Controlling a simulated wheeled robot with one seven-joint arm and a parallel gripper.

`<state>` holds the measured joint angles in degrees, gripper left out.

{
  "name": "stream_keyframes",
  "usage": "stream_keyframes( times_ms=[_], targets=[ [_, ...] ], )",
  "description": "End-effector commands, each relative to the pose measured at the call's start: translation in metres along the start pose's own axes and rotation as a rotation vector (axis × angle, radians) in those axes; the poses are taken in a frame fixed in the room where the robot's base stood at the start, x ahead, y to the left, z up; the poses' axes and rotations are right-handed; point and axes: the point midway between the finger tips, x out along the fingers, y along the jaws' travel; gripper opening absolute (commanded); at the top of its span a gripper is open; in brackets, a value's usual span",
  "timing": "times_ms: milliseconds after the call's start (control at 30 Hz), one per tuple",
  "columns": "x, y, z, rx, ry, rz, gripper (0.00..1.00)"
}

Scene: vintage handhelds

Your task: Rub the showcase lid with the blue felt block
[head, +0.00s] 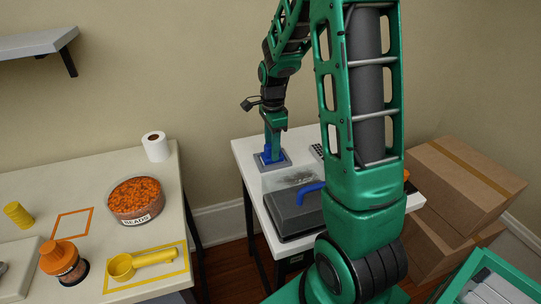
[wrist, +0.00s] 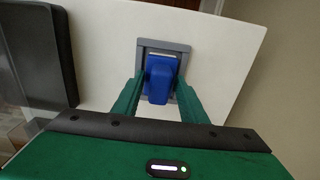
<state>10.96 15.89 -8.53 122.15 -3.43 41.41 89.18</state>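The blue felt block (head: 267,154) sits at a grey square holder (head: 285,164) on the white table. In the wrist view the block (wrist: 160,82) stands between the two green fingers of my gripper (wrist: 160,85), over the grey holder (wrist: 142,46). The fingertips are close on both sides of the block; I cannot tell whether they press on it. The showcase (head: 292,222), with a dark body, stands nearer on the same table. Its clear lid (head: 278,181) has a dark smudge and a blue handle (head: 311,187). My arm hides its right side.
The left table holds a tub of orange beads (head: 134,198), a yellow scoop (head: 135,263), an orange-topped jar (head: 64,261) and a white roll (head: 156,146). Cardboard boxes (head: 465,185) are stacked at the right. A gap separates the two tables.

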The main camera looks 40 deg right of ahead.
Motion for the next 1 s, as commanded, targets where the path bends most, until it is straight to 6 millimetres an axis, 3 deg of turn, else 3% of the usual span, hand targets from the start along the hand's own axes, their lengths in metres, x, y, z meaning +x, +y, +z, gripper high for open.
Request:
stream_keyframes(
  times_ms=[100,133,200,233,1000],
  targets=[
    [0.0,0.0,0.0,0.0,0.0,0.0,0.28],
    [0.0,0.0,0.0,0.0,0.0,-0.001,0.34],
    [0.0,0.0,0.0,0.0,0.0,-0.001,0.17],
    [0.0,0.0,0.0,0.0,0.0,-0.001,0.16],
    [-0.034,-0.001,0.0,0.0,0.0,-0.002,0.16]
  ],
)
